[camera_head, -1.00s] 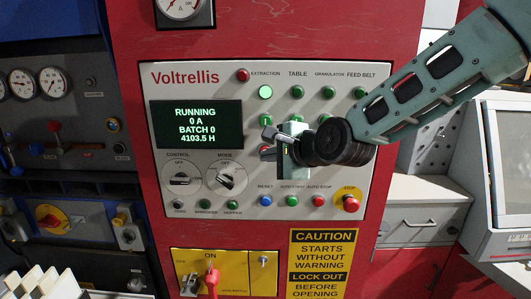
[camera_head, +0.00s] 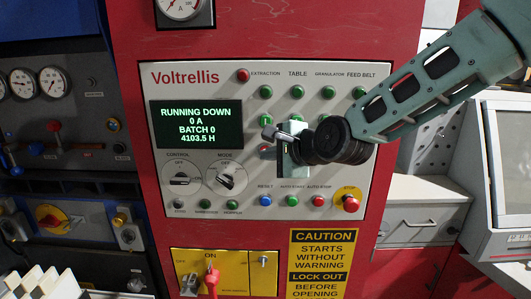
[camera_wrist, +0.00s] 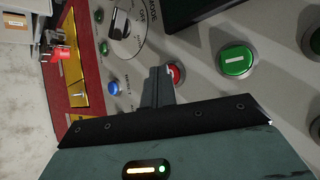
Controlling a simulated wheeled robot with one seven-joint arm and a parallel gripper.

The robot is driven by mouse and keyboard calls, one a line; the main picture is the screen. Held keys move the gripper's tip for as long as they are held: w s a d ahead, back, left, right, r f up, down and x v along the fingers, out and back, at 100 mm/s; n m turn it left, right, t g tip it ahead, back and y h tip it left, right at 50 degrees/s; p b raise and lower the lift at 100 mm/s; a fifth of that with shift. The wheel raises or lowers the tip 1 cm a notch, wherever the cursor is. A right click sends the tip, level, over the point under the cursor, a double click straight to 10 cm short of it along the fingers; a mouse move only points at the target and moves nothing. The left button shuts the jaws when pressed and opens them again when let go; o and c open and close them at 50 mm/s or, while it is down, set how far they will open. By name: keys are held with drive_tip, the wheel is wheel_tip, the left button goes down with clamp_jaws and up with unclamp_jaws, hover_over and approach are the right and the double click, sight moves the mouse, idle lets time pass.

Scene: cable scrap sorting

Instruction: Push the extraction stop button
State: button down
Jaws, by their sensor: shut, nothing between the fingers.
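The extraction column is at the left of the button rows on the Voltrellis panel (camera_head: 340,218). Its lamp (camera_head: 265,92) is unlit green. Below it is a green button (camera_head: 265,119), which in the wrist view is marked with a white bar (camera_wrist: 237,60). In the wrist view the red button (camera_wrist: 178,74) shows right beside my fingertips (camera_wrist: 160,74). My gripper is shut and empty; whether it touches the button I cannot tell. The display (camera_head: 196,125) reads "RUNNING DOWN", 0 A.
A red emergency stop on a yellow plate (camera_head: 350,202) sits at the panel's lower right. A blue reset button (camera_head: 265,200) and other buttons line the bottom row. Two rotary selectors (camera_head: 181,179) are to the left.

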drive_tip(key=shift+s, duration=0.8)
drive_tip(key=shift+s+a, duration=0.1)
drive_tip(key=shift+s, duration=2.45)
drive_tip(key=s+d+f+n+g+h+b, duration=0.3)
drive_tip(key=s+f+n+g+b, duration=0.35)
drive_tip(key=s+f+n, duration=0.65)
drive_tip(key=s+d+f+n+g+h+b, duration=0.2)
drive_tip(key=s+d+f+n, duration=0.2)
drive_tip(key=s, duration=0.3)
drive_tip(key=s+d+f+n+g+h+b, duration=0.1)
drive_tip(key=s+d+f+n+h+b, duration=0.1)
drive_tip(key=s, duration=0.6)
drive_tip(key=d+f+n+b, duration=0.1)
drive_tip(key=d+f+n, duration=0.1)
drive_tip(key=d, duration=0.1)
drive_tip(key=shift+s+d+f+n+g+b, duration=0.3)
drive_tip(key=shift+d+f+n+g+b, duration=0.05)
drive_tip(key=shift+d+f+n, duration=0.05)
